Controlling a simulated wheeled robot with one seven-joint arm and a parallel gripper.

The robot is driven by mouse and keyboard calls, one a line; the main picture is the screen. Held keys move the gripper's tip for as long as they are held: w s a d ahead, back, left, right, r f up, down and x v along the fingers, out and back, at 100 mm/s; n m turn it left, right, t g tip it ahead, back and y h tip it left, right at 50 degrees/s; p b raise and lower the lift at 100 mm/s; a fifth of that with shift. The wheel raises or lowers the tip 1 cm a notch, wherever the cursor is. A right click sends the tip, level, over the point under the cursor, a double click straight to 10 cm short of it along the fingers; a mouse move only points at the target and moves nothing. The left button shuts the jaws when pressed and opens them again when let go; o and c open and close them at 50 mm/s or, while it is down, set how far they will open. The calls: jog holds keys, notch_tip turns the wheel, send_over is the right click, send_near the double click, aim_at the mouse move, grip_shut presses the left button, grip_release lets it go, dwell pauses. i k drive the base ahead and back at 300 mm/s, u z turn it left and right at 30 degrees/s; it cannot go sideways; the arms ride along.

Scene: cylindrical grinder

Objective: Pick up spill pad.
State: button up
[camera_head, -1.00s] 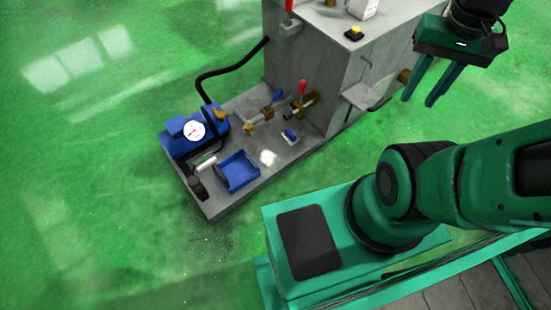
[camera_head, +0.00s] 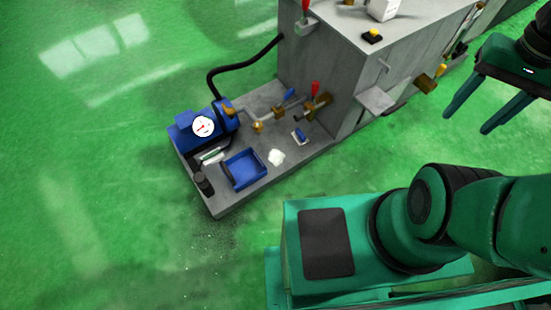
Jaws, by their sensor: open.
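A small white crumpled pad (camera_head: 276,157), which looks like the spill pad, lies on the grey base plate (camera_head: 241,199) of the machine. It sits just right of a blue open tray (camera_head: 244,169); its fine shape is too small to tell. My gripper (camera_head: 466,124) is at the upper right, open and empty, with its two fingers pointing down and left.
A blue motor with a white gauge (camera_head: 203,126) and a black cylinder (camera_head: 203,184) stand left of the tray. A small blue-and-white item (camera_head: 300,136) and red-handled valve (camera_head: 315,90) are right and behind. Green floor (camera_head: 110,190) is clear at left.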

aim_at(298, 137)
jog(key=z, duration=1.85)
jog(key=i, duration=2.25)
jog(key=u, duration=1.9)
